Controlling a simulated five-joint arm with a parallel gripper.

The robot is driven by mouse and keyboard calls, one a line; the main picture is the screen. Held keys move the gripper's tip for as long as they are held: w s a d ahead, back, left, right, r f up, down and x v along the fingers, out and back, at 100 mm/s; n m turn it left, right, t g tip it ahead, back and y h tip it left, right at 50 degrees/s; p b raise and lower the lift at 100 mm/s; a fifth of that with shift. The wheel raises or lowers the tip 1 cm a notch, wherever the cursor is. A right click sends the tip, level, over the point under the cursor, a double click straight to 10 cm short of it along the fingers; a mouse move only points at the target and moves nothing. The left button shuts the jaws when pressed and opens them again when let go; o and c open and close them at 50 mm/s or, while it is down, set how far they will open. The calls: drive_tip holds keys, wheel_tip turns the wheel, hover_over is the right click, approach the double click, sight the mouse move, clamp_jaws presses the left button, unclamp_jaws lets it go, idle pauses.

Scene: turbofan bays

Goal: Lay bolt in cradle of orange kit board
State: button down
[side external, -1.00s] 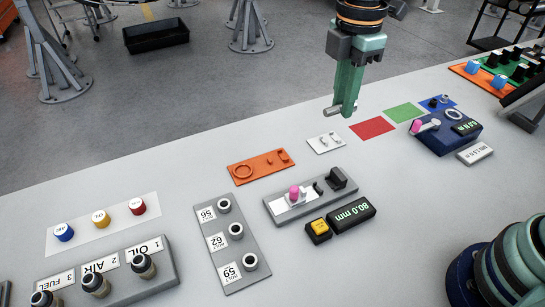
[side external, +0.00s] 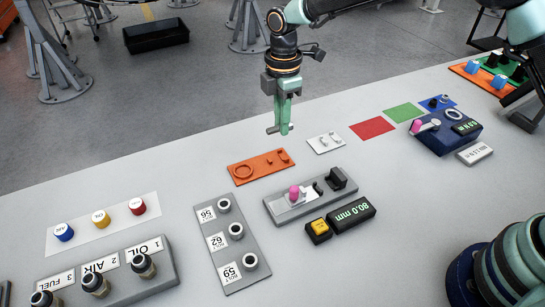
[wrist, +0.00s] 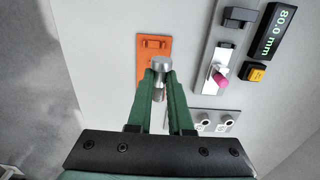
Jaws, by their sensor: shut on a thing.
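My gripper (side external: 283,127) is shut on a bolt (side external: 273,131), a short grey metal piece held level above the table behind the orange kit board. In the wrist view the bolt's round head (wrist: 162,63) shows between the fingertips. The orange kit board (side external: 248,178) lies flat on the table, below and a little left of my gripper in the side view. It has a round ring at its left and small raised cradle posts at its right. In the wrist view, the fingers and bolt hide the near part of the orange board (wrist: 143,70).
A white board (side external: 325,142) with small pegs lies right of the orange board. A grey gauge fixture (side external: 311,198) with a pink knob and a display (side external: 351,213) stand in front. A grey rack (side external: 232,245) of numbered sockets is front left. Red (side external: 372,128) and green mats lie right.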

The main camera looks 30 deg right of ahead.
sight(276, 159)
drive_tip(key=shift+w+a+f, duration=0.1)
drive_tip(key=shift+w+f, duration=0.1)
drive_tip(key=shift+f, duration=1.2)
drive_tip(key=shift+w+a+f, duration=0.1)
drive_tip(key=shift+w+f, duration=0.15)
drive_tip(key=shift+f, duration=1.1)
drive_tip(key=shift+w+a+f, duration=0.1)
drive_tip(key=shift+w+f, duration=0.1)
drive_tip(key=shift+f, duration=1.2)
drive_tip(key=shift+f, duration=0.55)
drive_tip(key=c, duration=0.8)
unclamp_jaws()
drive_tip(key=shift+o, duration=0.6)
drive_tip(key=o, duration=0.3)
drive_tip(key=shift+r, duration=3.5)
